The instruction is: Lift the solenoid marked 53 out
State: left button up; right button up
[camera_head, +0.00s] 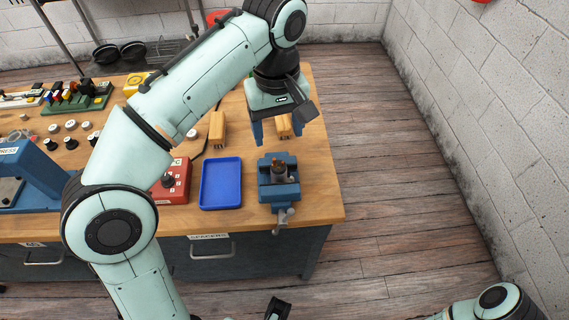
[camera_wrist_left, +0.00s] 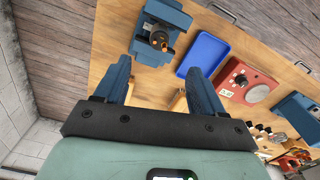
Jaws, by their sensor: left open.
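A dark, round part with a copper-coloured piece on it (camera_head: 279,171) sits in the jaws of a blue vise (camera_head: 266,192) near the table's front right corner. It looks like the solenoid, but no number is readable. The left wrist view also shows the part (camera_wrist_left: 159,41) and the vise (camera_wrist_left: 148,56). My left gripper (camera_head: 277,128) is open and empty, above the table and behind the vise in the head view. In the left wrist view its two blue fingers (camera_wrist_left: 158,82) stand wide apart, with the vise beyond their tips.
An empty blue tray (camera_head: 221,184) lies left of the vise, and a red box with a black knob (camera_head: 172,186) is left of that. Wooden blocks (camera_head: 217,127) stand behind, one partly hidden by my left gripper. A blue press (camera_head: 38,180) stands far left.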

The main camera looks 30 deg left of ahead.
pick_arm(q)
jog(key=b, duration=0.2)
send_over(279, 166)
jog(key=f, duration=0.6)
jog(key=shift+s, duration=0.3)
jog(key=f+b, duration=0.1)
jog(key=f, duration=0.4)
jog(key=shift+w+f+b, duration=0.2)
jog(key=shift+f+b, duration=0.15)
grip_shut()
